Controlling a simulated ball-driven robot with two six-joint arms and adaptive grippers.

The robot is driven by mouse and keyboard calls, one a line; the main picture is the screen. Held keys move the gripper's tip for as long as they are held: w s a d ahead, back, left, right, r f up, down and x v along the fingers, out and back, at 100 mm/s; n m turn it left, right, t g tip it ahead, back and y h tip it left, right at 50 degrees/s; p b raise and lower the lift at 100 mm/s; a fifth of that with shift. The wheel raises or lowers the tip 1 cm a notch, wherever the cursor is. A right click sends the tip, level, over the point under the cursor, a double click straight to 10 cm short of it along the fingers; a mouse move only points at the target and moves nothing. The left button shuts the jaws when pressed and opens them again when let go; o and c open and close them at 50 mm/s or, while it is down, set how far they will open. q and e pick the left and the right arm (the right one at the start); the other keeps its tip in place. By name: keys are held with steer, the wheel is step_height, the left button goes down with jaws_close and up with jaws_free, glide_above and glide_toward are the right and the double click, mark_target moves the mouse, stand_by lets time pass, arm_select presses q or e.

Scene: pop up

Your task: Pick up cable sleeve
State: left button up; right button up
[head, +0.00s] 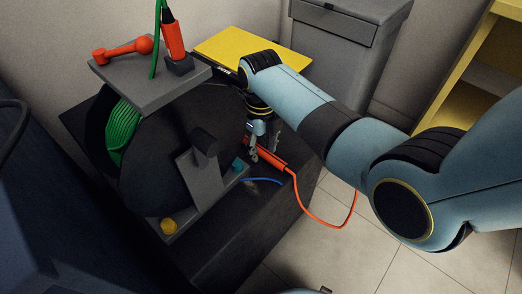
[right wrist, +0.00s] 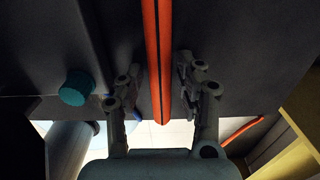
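The cable sleeve (head: 270,157) appears to be the orange-red tube lying on the dark box top, with a thin orange cable running from its right end. In the right wrist view the sleeve (right wrist: 158,45) is a long orange-red bar with a dark lengthwise line. My right gripper (head: 264,148) is at the sleeve, pointing down. In the right wrist view its fingers (right wrist: 158,78) are apart, one on each side of the sleeve, with visible gaps. The arm hides part of the area behind the sleeve. My left gripper is not in view.
A dark reel with green cable (head: 122,130) stands left of the sleeve, under a grey shelf (head: 150,85) holding red tools. A grey bin (head: 335,50) stands behind.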

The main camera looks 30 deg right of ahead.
jaws_close()
